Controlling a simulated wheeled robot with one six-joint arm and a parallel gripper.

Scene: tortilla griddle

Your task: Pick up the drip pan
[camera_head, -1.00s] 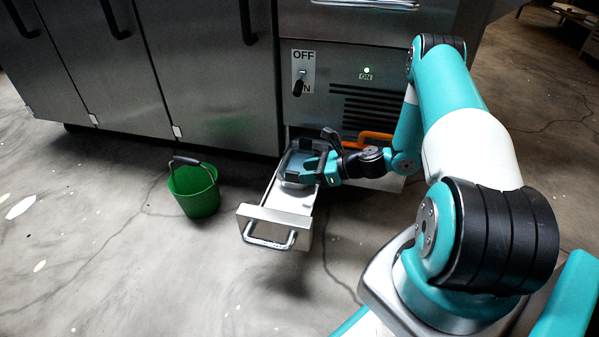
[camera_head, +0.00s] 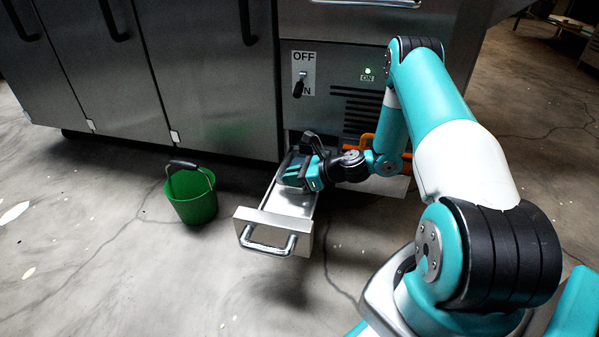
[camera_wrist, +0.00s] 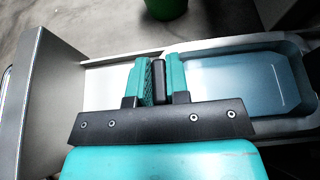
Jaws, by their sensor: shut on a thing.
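The drip pan is a shallow grey-blue tray with a raised rim. In the wrist view the pan (camera_wrist: 245,82) lies inside the pulled-out drawer (camera_wrist: 105,76), on the right side. Its short black handle (camera_wrist: 158,82) stands between the two teal fingers of my gripper (camera_wrist: 157,72), which is shut on it. In the head view my gripper (camera_head: 297,177) is low inside the drawer (camera_head: 293,203) and hides most of the pan. I cannot tell whether the pan still rests on the drawer floor.
The drawer's front panel with its metal handle (camera_head: 268,246) points toward me. A green bucket (camera_head: 191,196) stands on the floor left of the drawer. Steel cabinets (camera_head: 205,75) and the switch panel (camera_head: 302,72) rise behind. An orange bar (camera_head: 366,141) sits right of the drawer opening.

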